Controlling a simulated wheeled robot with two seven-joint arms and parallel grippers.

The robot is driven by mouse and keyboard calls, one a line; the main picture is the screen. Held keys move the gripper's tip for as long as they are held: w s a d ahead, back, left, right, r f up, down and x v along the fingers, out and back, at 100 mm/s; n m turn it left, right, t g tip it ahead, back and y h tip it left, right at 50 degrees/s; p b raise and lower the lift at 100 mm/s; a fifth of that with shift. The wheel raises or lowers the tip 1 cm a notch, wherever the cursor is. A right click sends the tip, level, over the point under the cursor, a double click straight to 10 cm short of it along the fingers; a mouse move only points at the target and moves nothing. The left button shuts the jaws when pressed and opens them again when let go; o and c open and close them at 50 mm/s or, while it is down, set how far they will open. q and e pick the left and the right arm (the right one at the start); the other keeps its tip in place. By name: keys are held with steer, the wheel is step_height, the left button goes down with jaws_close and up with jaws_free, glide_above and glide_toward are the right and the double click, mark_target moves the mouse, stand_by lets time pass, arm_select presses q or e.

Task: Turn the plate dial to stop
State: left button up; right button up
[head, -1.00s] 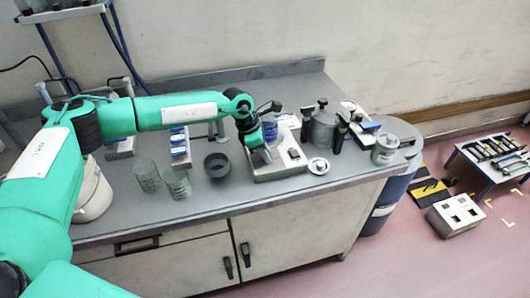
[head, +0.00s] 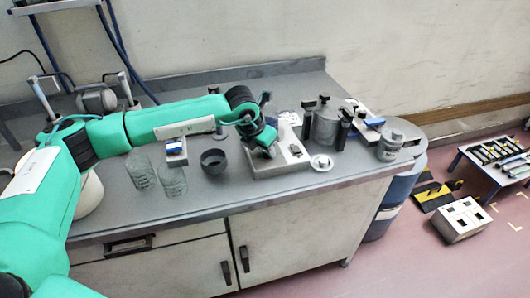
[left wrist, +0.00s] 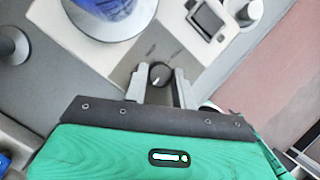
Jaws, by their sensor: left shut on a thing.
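The plate dial (left wrist: 160,75) is a small dark round knob with a white mark at its lower left in the left wrist view. It sits on a grey panel of the pale plate unit (left wrist: 125,55), which also shows in the head view (head: 284,167) on the bench. My left gripper (left wrist: 159,88) has one finger on each side of the dial and is shut on it. In the head view my left gripper (head: 262,152) reaches down onto the unit's left part and hides the dial. My right gripper is in neither view.
A container with blue contents (left wrist: 112,8) stands on the unit's round plate. A dark bowl (head: 214,162) and two glass beakers (head: 141,171) stand left of the unit.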

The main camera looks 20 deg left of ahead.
arm_select(q)
steer(key=shift+r, duration=0.1)
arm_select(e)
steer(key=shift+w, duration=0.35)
arm_select(q)
steer(key=o, duration=1)
steer(key=shift+s+a+r+b, duration=0.1)
steer(key=shift+s+r+b, duration=0.05)
steer(key=shift+r+b, duration=0.2)
steer(key=v, duration=0.3)
steer(key=shift+r, duration=0.15)
steer(key=b+v, duration=0.1)
steer(key=v, duration=0.8)
steer(key=shift+s+r+b, duration=0.15)
steer(key=shift+r+b, duration=0.1)
steer(key=shift+b, duration=0.05)
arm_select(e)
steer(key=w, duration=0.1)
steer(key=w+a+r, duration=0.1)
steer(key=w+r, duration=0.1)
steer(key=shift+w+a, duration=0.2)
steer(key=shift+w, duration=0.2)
